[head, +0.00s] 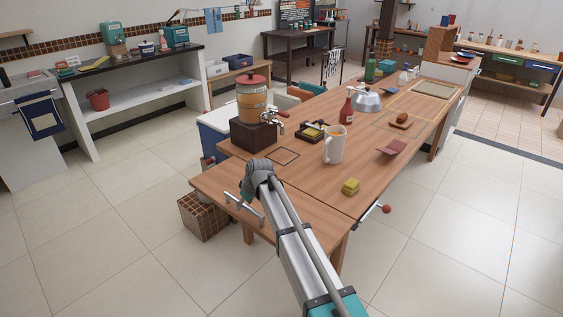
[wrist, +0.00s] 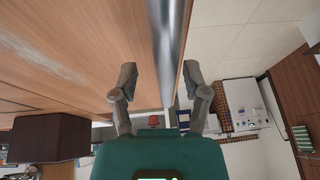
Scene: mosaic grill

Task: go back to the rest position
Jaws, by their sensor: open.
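My gripper (wrist: 159,75) is open in the wrist view, its two dark fingers spread wide with nothing held between them. A shiny metal bar (wrist: 165,45) runs between the fingers in that picture, beside the wooden table top (wrist: 70,40). I cannot tell how near the bar is to the fingers. In the head view my arm reaches from the bottom edge to the near left end of the wooden table (head: 310,205), with its wrist bent over that end. A metal bar handle (head: 243,207) shows just beside the wrist. The fingertips are not clear there.
A drink dispenser (head: 253,101) on a dark block, a white mug (head: 334,145), a red bottle (head: 347,107) and a yellow sponge-like block (head: 350,187) stand on the table. The floor (head: 460,235) at right is clear.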

